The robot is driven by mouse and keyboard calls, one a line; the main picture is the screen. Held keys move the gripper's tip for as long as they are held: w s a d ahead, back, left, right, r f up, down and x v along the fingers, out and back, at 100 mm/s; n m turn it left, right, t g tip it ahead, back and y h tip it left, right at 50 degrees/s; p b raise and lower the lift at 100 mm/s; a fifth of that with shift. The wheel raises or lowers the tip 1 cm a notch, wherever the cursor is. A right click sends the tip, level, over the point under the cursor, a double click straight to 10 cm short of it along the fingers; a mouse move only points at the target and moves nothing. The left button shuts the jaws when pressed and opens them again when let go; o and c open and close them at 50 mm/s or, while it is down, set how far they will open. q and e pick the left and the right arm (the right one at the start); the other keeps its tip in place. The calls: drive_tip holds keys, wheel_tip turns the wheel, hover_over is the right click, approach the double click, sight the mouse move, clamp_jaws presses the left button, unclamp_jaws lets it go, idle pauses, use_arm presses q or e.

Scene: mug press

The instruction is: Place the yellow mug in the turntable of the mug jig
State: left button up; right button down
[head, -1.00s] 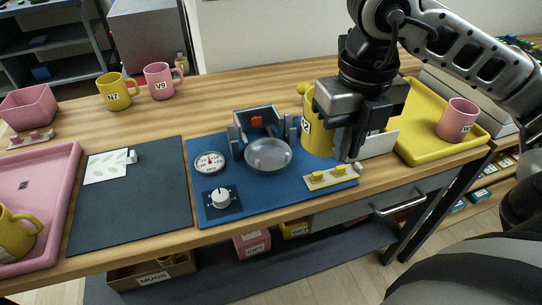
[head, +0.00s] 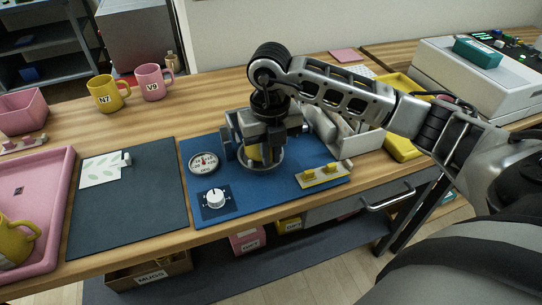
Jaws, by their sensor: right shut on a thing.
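My right gripper (head: 262,140) is over the mug jig and shut on a yellow mug (head: 254,153), which is mostly hidden behind the fingers. The mug is at the round grey turntable (head: 262,172) of the jig; I cannot tell whether it rests on the turntable. The jig (head: 231,140) stands on a blue mat (head: 293,186), its upper part largely covered by the gripper. My left gripper is not in view.
On the mat are a dial gauge (head: 204,163), a knob (head: 215,198) and a yellow-marked plate (head: 322,175). Mugs N7 (head: 108,95) and V9 (head: 152,82) stand behind. A pink tray (head: 58,185) holds another yellow mug (head: 14,243). The dark mat (head: 130,205) is mostly clear.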

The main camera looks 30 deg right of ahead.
drive_tip(key=shift+f, duration=0.9)
drive_tip(key=shift+f, duration=0.1)
drive_tip(key=c, duration=1.5)
unclamp_jaws()
wheel_tip(320, 180, up, 12)
drive_tip(key=shift+r, duration=0.1)
drive_tip(key=shift+a, duration=0.1)
